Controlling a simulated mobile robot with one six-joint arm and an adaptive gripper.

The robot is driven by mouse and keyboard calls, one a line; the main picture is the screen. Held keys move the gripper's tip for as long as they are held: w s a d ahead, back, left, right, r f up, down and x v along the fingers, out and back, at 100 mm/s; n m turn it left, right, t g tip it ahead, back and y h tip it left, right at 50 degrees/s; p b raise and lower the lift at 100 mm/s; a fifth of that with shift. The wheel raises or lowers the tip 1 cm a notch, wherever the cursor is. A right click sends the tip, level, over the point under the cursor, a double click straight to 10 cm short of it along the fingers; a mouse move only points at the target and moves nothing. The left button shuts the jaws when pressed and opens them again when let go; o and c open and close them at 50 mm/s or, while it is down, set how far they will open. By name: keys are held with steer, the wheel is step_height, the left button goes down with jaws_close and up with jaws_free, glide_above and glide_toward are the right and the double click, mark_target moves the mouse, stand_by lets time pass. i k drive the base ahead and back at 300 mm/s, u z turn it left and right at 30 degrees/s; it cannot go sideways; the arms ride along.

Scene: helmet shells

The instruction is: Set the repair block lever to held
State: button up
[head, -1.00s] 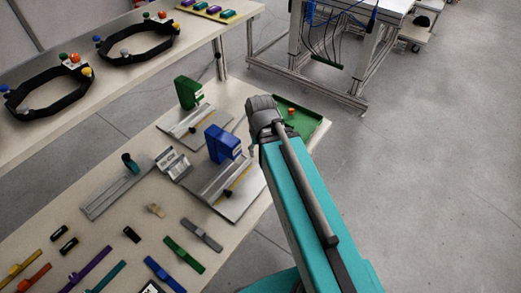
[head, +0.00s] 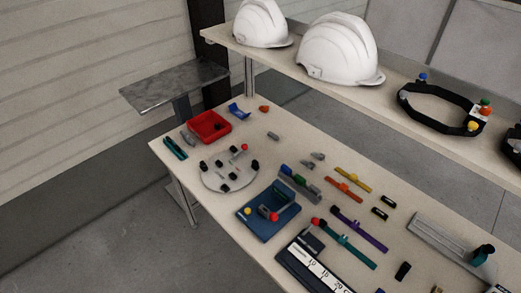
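A blue block (head: 259,222) sits on the near part of the bench, left of the picture's centre line's lower end. It has a raised blue back part, a short lever with a red knob (head: 273,217) and a yellow ball (head: 247,211) at its left corner. It looks like the repair block, but no label is readable. Which setting the lever is at cannot be told at this size. My gripper and arm are outside the present view.
A round grey plate (head: 229,178) with several black parts and a red-knobbed lever stands behind the blue block. A red tray (head: 208,127) lies further back. A dark board with a number scale (head: 314,267) is close on the right. White helmets (head: 340,50) stand on the shelf.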

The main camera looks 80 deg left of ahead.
mark_target(244, 147)
steer(key=z, duration=0.05)
steer(key=k, duration=0.4)
steer(key=u, duration=4)
